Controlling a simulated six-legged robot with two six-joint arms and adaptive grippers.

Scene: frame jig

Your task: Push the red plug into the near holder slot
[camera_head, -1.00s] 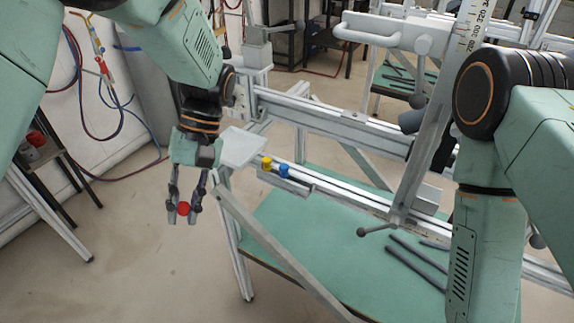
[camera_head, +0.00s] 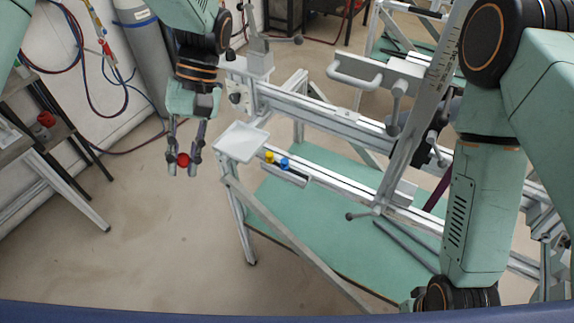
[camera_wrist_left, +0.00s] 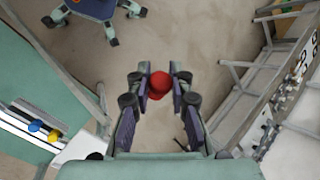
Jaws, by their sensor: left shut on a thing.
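The red plug (camera_head: 183,159) is held between the fingers of my left gripper (camera_head: 185,165), which is shut on it. In the left wrist view the red plug (camera_wrist_left: 160,83) shows between the fingertips, with bare floor behind it. The holder (camera_head: 290,175) is a grey strip on the frame rail, right of the gripper. A yellow plug (camera_head: 269,157) and a blue plug (camera_head: 285,163) stand upright in it; they also show at the left of the wrist view. The plug is well apart from the holder. I cannot make out an empty slot. My right gripper is out of view.
A white tray (camera_head: 242,140) at the frame corner lies between the left gripper and the holder. A frame rail (camera_head: 340,130) and an upright clamp post (camera_head: 400,170) stand beyond. A green board (camera_head: 310,220) lies below. The floor left of the frame is clear.

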